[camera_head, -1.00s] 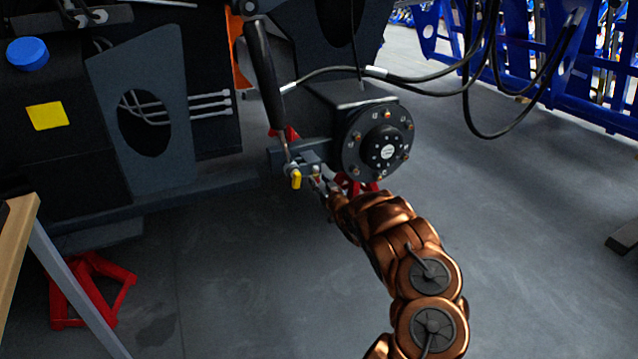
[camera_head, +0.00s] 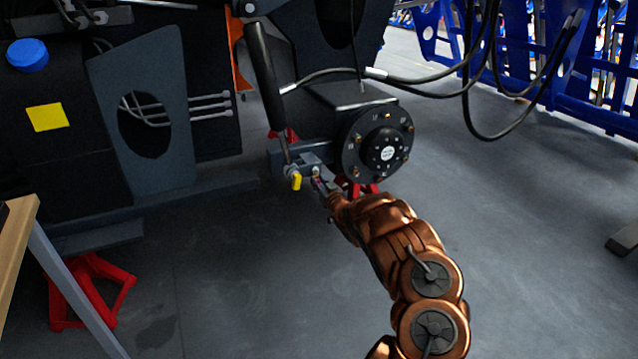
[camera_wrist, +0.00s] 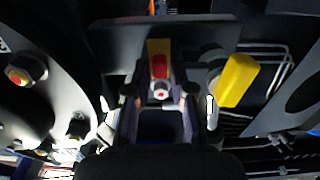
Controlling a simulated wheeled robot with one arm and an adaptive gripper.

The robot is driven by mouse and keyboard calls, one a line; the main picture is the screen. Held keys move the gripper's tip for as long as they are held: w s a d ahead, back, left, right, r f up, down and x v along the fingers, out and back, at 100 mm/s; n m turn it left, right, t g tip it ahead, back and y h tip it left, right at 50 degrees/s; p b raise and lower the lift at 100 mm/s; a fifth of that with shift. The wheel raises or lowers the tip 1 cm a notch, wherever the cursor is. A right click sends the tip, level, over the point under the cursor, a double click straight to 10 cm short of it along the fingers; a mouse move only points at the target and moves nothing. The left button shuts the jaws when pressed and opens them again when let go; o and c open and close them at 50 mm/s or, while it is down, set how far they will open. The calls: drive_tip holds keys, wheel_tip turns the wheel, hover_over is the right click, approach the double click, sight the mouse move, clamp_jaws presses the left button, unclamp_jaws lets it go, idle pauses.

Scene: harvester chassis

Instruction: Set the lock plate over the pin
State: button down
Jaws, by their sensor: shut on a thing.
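In the wrist view my gripper (camera_wrist: 160,104) is shut on a small yellow-and-red piece, apparently the lock plate (camera_wrist: 158,50). A round, pale end with a red centre shows between the fingertips; I cannot tell whether it is the pin. The plate lies against or just in front of a dark bracket; contact is unclear. In the head view my gripper (camera_head: 321,188) is at the bracket (camera_head: 308,163) beside the hub, and the plate is too small to make out. A yellow tab (camera_wrist: 238,80) hangs from a round fitting just right of my gripper; it also shows in the head view (camera_head: 296,182).
The round black hub (camera_head: 378,145) with bolts is close to the right of my gripper. A black cylinder (camera_head: 266,85) slants down to the bracket, and hoses (camera_head: 420,80) loop above. Red stands (camera_head: 95,290) are on the floor. Open floor (camera_head: 250,280) lies in front.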

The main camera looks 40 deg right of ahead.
sight(308, 171)
drive_tip(key=shift+r+p, duration=0.15)
drive_tip(key=shift+p, duration=0.35)
drive_tip(key=shift+w+a+r+m+p, duration=0.15)
drive_tip(key=shift+m+p, duration=0.35)
drive_tip(key=shift+p, duration=0.3)
drive_tip(key=m+p, duration=0.2)
drive_tip(key=p, duration=0.2)
drive_tip(key=a+m+p, duration=0.1)
drive_tip(key=m+p, duration=0.2)
drive_tip(key=p, duration=0.1)
drive_tip(key=a+r+m+p, duration=0.1)
drive_tip(key=m+p, duration=0.2)
drive_tip(key=p, duration=0.1)
drive_tip(key=shift+w+p, duration=0.3)
drive_tip(key=shift+p, duration=0.1)
drive_tip(key=m, duration=0.1)
drive_tip(key=m+p, duration=0.1)
drive_tip(key=m, duration=0.1)
drive_tip(key=m+p, duration=0.1)
drive_tip(key=shift+a+r+m, duration=0.25)
drive_tip(key=shift+r+m, duration=0.05)
drive_tip(key=shift+r, duration=0.05)
drive_tip(key=shift+w+r+m+p, duration=0.1)
drive_tip(key=shift+r+m+p, duration=0.25)
drive_tip(key=shift+m, duration=0.75)
drive_tip(key=shift+r+m+p, duration=0.2)
drive_tip(key=shift+m+p, duration=0.15)
drive_tip(key=shift+m, duration=0.75)
